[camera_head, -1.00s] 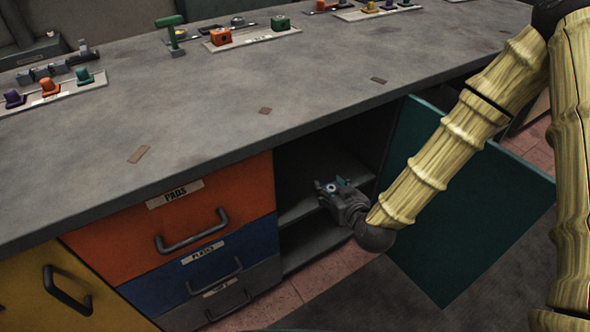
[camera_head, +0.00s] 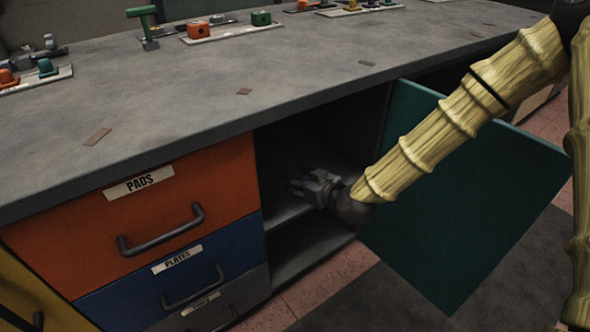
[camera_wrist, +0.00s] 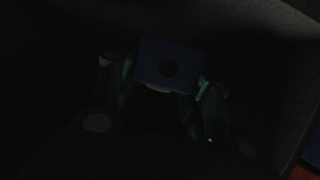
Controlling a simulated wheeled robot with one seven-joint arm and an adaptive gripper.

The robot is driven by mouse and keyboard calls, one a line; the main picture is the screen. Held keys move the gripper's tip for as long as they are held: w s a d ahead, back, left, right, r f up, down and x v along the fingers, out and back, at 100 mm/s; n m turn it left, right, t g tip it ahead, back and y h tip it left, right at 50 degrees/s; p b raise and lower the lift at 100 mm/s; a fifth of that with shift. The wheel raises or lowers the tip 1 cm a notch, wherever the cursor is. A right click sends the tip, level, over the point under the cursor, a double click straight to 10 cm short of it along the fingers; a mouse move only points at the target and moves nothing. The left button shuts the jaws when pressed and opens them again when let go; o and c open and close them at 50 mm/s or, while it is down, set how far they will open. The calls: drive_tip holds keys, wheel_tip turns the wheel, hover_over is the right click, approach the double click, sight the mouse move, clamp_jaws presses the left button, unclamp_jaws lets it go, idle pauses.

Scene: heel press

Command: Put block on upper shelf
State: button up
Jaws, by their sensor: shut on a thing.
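My gripper (camera_head: 306,186) reaches into the open cabinet, just above the front part of the upper shelf (camera_head: 284,213). In the dark wrist view, my gripper (camera_wrist: 165,92) is shut on the block (camera_wrist: 150,64), a dark blue piece with a round dark spot on its face. The block sits between the two greenish fingertips. In the head view the block is hidden by the gripper and the shadow. I cannot tell whether the block touches the shelf.
The teal cabinet door (camera_head: 465,200) stands open to the right of my arm. Orange (camera_head: 75,225) and blue (camera_head: 130,287) drawers are left of the opening. The worktop (camera_head: 240,110) overhangs it. A lower shelf space (camera_head: 310,245) lies below.

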drive_tip(key=w+b, duration=0.1)
drive_tip(key=w, duration=0.2)
drive_tip(key=w+b, duration=0.1)
drive_tip(key=w, duration=0.3)
drive_tip(key=w+f+b, duration=0.1)
drive_tip(key=w, duration=0.3)
drive_tip(key=shift+a+b, duration=0.15)
drive_tip(key=shift+b, duration=0.15)
wheel_tip(320, 180, down, 4)
drive_tip(key=shift+r+b, duration=0.15)
drive_tip(key=shift+b, duration=1.1)
drive_tip(key=shift+r, duration=0.1)
drive_tip(key=o, duration=1.3)
